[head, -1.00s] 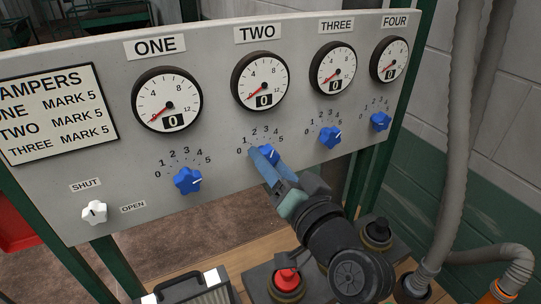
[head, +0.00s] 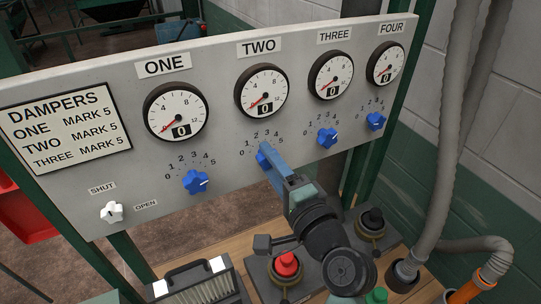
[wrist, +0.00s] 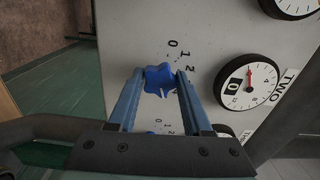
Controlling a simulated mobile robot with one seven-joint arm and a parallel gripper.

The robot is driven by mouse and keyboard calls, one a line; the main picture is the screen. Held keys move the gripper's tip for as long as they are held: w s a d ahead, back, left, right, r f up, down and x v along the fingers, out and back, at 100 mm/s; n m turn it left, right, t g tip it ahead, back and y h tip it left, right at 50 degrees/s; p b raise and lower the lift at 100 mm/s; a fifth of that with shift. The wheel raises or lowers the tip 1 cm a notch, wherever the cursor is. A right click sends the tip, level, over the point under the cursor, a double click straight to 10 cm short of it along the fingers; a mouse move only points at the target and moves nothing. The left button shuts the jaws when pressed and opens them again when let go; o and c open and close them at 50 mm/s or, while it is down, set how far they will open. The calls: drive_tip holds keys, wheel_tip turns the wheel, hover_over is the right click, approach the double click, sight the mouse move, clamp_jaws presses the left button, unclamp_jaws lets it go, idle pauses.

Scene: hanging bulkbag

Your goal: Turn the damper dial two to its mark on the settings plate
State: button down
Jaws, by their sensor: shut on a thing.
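Damper dial two is a blue lobed knob (head: 264,157) below the TWO gauge (head: 262,91). My gripper (head: 265,160) is shut on it and hides most of it in the head view. In the wrist view the knob (wrist: 158,80) sits between my two blue fingers (wrist: 157,88). Its white pointer line points downward there, away from the 0 and toward the high end of the scale; the exact number is hidden by a finger. The settings plate (head: 67,165) at the left reads ONE, TWO and THREE, each MARK 5. The TWO gauge reads 0.
Blue dials one (head: 196,182), three (head: 327,138) and four (head: 375,121) stand along the same panel. A white SHUT/OPEN knob (head: 112,212) is at lower left. Below are a red button (head: 287,263) and a black one (head: 373,217). Grey hoses (head: 450,120) hang at right.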

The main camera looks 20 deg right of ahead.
drive_tip(key=shift+m+p, duration=0.3)
drive_tip(key=shift+m, duration=0.4)
drive_tip(key=shift+c, duration=1.6)
unclamp_jaws()
drive_tip(key=s+d+b, duration=0.2)
drive_tip(key=s+b, duration=0.2)
drive_tip(key=s, duration=0.8)
drive_tip(key=shift+s+d+b, duration=0.25)
drive_tip(key=shift+s+b, duration=0.05)
drive_tip(key=shift+s, duration=0.1)
